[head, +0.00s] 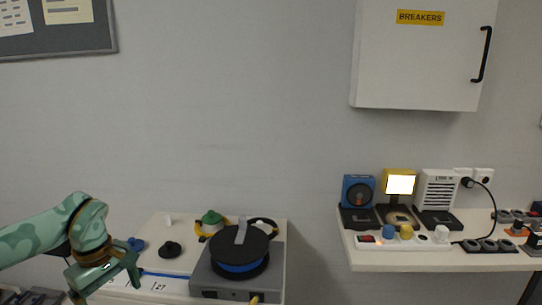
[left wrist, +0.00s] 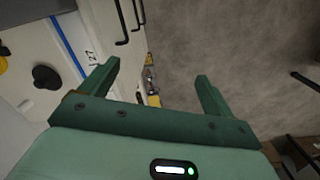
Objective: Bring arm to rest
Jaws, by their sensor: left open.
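My left arm comes in from the left in the head view, with a mottled green sleeve-like surface. Its green left gripper (head: 112,284) hangs over the front left of the white cabinet top (head: 152,262). In the left wrist view the left gripper (left wrist: 158,92) has its two fingers spread wide with nothing between them. Beyond the fingers lie the cabinet's front edge and the grey floor (left wrist: 215,35). My right gripper is in neither view.
On the cabinet stand a grey box with a black and blue reel (head: 240,262), a black knob (head: 170,249) and a green-topped item (head: 212,220). A shelf (head: 440,259) at right holds several devices and power strips. A breaker box (head: 424,55) hangs above. Bare wall lies between.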

